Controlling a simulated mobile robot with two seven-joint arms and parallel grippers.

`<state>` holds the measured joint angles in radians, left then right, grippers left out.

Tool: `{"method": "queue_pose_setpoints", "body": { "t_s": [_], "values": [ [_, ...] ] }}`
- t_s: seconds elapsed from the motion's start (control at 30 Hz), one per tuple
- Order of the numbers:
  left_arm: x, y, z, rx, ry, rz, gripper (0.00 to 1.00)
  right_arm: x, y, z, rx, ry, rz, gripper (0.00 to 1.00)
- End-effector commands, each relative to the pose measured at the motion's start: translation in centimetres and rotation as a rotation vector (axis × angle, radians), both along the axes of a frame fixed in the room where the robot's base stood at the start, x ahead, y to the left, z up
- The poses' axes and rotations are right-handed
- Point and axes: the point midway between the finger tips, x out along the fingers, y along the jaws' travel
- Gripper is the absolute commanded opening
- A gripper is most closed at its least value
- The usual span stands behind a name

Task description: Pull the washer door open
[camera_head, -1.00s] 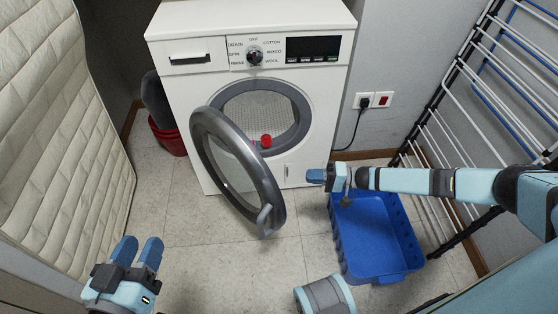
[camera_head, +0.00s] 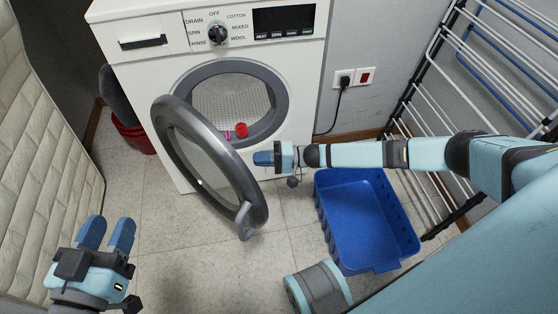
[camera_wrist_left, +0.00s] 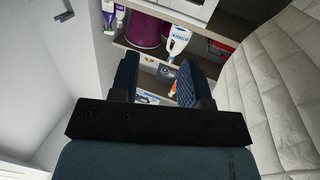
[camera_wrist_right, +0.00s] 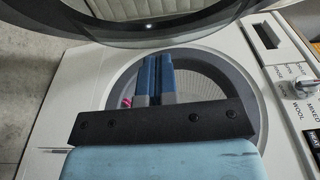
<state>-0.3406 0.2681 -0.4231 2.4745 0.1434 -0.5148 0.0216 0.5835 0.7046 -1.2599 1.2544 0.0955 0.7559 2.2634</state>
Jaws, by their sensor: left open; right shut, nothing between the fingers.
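The white washer (camera_head: 130,75) stands at the back with its round opening facing me. Its round grey-rimmed door (camera_head: 160,125) stands wide open, swung out to the left, with the handle (camera_head: 243,215) at its lower right edge. A red item (camera_head: 241,129) shows inside the drum (camera_head: 230,100). My right gripper (camera_head: 262,158) is shut and empty, between the door and the opening's lower right; in the right wrist view the shut fingers (camera_wrist_right: 154,75) lie before the opening, with the door rim (camera_wrist_right: 150,38) beyond. My left gripper (camera_head: 106,232) is open and empty at the lower left, away from the door.
A blue basket (camera_head: 335,255) stands on the floor below my right arm. A drying rack (camera_head: 410,100) stands at the right. A quilted pale panel (camera_head: 40,150) is at the left. A red bucket (camera_head: 130,135) sits beside the washer. Floor is free in front of the door.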

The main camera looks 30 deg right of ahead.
Motion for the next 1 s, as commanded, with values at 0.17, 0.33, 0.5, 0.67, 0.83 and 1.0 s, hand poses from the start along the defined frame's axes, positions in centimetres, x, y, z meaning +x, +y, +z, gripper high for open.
{"method": "queue_pose_setpoints", "body": {
  "t_s": [0.17, 0.33, 0.5, 0.67, 0.83, 1.0],
  "values": [
    [0.4, 0.3, -0.2, 0.034, -0.052, 0.003, 0.43, -1.2, 2.3, -0.3, 0.000, 0.001, 0.002, 0.00],
    [0.6, 0.4, 0.1, 0.046, -0.079, 0.003, 0.43, -1.5, 3.2, -0.1, -0.001, 0.001, 0.001, 0.00],
    [0.8, 0.4, 0.4, 0.047, -0.091, 0.003, 0.43, -1.6, 3.3, -0.1, -0.001, 0.002, 0.000, 0.00],
    [0.7, 0.4, 0.4, 0.047, -0.089, 0.003, 0.43, -1.6, 3.3, -0.1, -0.001, 0.001, 0.000, 0.00],
    [0.7, 0.4, 0.8, 0.042, -0.075, 0.001, 0.43, -1.9, 3.7, 0.1, 0.002, 0.004, -0.014, 0.00],
    [0.2, 0.1, 1.2, 0.010, -0.014, -0.005, 0.43, -3.1, 5.4, 0.4, 0.005, 0.006, -0.065, 0.00]
  ]
}}
